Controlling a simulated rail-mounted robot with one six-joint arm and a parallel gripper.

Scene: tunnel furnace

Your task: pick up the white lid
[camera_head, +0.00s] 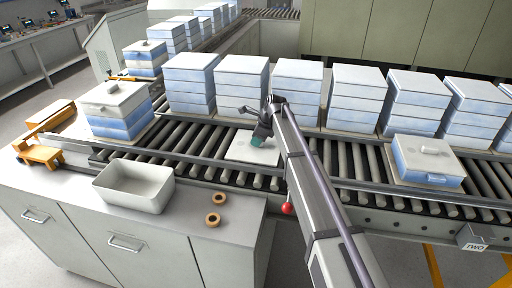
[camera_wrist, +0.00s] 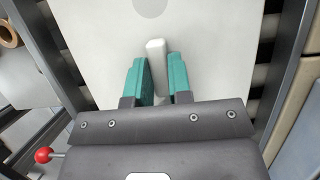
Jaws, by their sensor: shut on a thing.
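The white lid (camera_head: 240,150) is a flat, square plate in the middle of the roller conveyor, with no box visible under it. I cannot tell whether it rests on the rollers or is slightly above them. In the wrist view the lid (camera_wrist: 215,50) fills most of the picture, and its raised white handle (camera_wrist: 157,72) stands between the teal fingers. My gripper (camera_head: 257,142) is over the lid, its fingers shut on that handle. In the wrist view my gripper (camera_wrist: 159,70) hides the near part of the lid.
Stacked white and blue boxes (camera_head: 243,85) line the back conveyor. A lidded box (camera_head: 428,165) stands right on the rollers (camera_head: 335,165), another (camera_head: 118,118) at left. A white bin (camera_head: 135,198) and two brown rings (camera_head: 214,219) lie on the front counter. Metal rails edge the conveyor.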

